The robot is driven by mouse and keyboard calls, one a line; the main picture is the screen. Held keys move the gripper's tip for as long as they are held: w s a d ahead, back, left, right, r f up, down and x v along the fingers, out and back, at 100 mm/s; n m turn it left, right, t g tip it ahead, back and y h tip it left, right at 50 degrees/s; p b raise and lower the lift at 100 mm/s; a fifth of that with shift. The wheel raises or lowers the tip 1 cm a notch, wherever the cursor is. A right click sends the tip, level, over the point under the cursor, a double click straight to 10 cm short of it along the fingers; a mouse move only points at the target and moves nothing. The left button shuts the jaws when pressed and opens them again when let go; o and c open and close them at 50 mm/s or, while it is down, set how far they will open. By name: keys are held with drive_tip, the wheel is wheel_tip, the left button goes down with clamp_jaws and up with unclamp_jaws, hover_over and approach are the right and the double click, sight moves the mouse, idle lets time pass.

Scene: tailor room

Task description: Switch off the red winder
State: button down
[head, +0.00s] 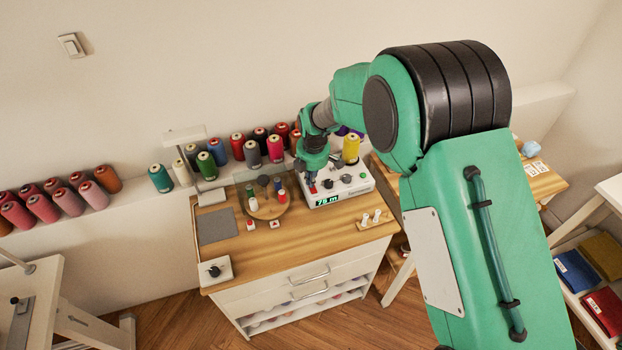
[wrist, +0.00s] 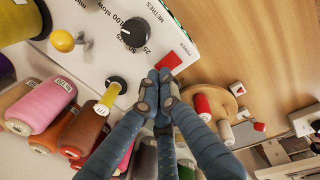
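My gripper (head: 311,187) reaches down at the winder's left end. In the wrist view my gripper (wrist: 162,74) has its fingertips together, with nothing seen between them, right beside the red switch. I cannot tell whether they touch it. The switch's position is unclear.
A yellow cone (head: 351,148) stands at the winder's back. A round wooden spool stand (head: 268,207) is close on its left. Several thread cones line the wall ledge behind. A grey mat (head: 217,226) lies left.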

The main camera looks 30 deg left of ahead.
drive_tip(key=shift+w+f, duration=0.15)
drive_tip(key=shift+f, duration=0.25)
idle(0.3)
drive_tip(key=shift+s+d+r+p, duration=0.3)
drive_tip(key=shift+s+d+p, duration=0.05)
drive_tip(key=shift+s+d, duration=0.2)
drive_tip(key=shift+r, duration=0.15)
